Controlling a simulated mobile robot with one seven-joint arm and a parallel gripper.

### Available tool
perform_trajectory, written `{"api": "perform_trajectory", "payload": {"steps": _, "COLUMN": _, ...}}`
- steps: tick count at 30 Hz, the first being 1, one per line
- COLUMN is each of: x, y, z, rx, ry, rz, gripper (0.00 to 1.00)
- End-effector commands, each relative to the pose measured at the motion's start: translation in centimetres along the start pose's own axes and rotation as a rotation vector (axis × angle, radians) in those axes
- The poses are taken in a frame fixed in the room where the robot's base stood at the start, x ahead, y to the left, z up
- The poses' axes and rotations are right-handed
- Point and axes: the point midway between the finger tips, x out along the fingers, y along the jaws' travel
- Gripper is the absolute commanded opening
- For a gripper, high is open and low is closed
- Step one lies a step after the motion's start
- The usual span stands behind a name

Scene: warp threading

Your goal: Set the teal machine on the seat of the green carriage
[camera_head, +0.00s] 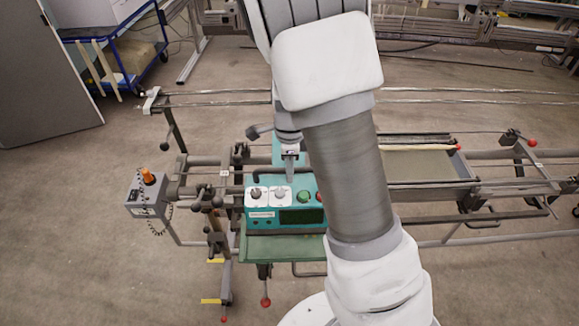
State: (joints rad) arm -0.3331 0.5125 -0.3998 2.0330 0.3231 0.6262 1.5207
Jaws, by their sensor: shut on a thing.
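The teal machine (284,219) is left of centre, with white dial panels, knobs, a green button and a dark display on its front. It is at the green carriage (262,248), whose green surface shows just below the machine's front edge. From this angle I cannot tell whether the machine rests on the seat or hangs just above it. My gripper (290,158) is above the machine's rear part and shut on it; the fingertips are small in view. My arm hides the machine's right end and part of the carriage.
A metal rail frame (430,186) runs across the picture, with levers and red knobs. A grey control box (146,193) with an orange light hangs at the left. A blue trolley (120,50) and a grey panel (40,85) stand at the back left. The front left floor is clear.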

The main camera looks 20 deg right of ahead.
Motion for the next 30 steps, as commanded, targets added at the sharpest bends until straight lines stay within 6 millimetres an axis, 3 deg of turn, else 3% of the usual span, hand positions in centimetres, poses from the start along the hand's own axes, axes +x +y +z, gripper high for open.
{"api": "perform_trajectory", "payload": {"steps": 18, "x": 5.4, "y": 0.1, "z": 0.0, "rx": -0.001, "ry": -0.001, "rz": -0.003, "gripper": 0.0}}
{"api": "perform_trajectory", "payload": {"steps": 30, "x": 6.8, "y": 0.2, "z": -0.1, "rx": 0.0, "ry": 0.002, "rz": -0.001, "gripper": 0.0}}
